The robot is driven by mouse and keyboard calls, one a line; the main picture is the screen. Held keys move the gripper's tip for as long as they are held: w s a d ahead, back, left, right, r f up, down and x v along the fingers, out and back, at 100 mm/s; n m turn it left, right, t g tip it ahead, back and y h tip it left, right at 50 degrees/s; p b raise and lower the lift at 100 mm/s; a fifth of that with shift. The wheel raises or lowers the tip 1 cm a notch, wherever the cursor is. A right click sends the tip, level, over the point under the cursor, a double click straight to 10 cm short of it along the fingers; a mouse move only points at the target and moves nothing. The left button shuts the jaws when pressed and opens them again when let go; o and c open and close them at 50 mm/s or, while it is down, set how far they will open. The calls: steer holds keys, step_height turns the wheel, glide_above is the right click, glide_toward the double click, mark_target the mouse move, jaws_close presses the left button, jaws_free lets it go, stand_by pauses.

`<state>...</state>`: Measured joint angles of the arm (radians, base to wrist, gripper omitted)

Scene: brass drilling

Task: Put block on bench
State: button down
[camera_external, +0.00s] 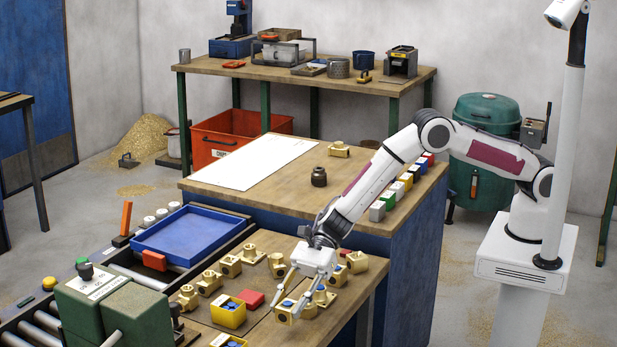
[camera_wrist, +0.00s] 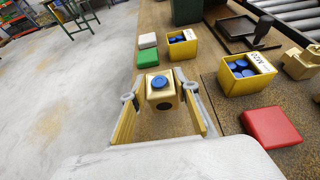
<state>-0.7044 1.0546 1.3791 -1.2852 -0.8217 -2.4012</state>
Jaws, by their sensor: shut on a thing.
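My gripper (camera_external: 286,304) reaches down over the front wooden bench (camera_external: 262,336). It is shut on a brass block (camera_external: 284,314), near the right part of that bench. In the wrist view, the block (camera_wrist: 161,90) sits between the two fingers of the gripper (camera_wrist: 160,96), with a blue disc on top and a dark hole in its near face. I cannot tell whether its underside touches the bench. Several other brass blocks stand around it, including one right behind the gripper (camera_external: 357,262).
A yellow bin with blue discs (camera_external: 228,315) and a red block (camera_external: 251,299) lie left of the gripper. A blue tray (camera_external: 190,236) is further left.

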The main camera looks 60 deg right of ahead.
mark_target(289, 316)
steer(key=shift+r, duration=0.1)
steer(key=shift+f, duration=1.85)
steer(key=shift+f, duration=0.15)
steer(key=c, duration=1.5)
jaws_free()
steer(key=shift+f, duration=0.1)
steer(key=shift+r, duration=0.2)
steer(key=shift+v, duration=6)
steer(key=shift+f, duration=0.1)
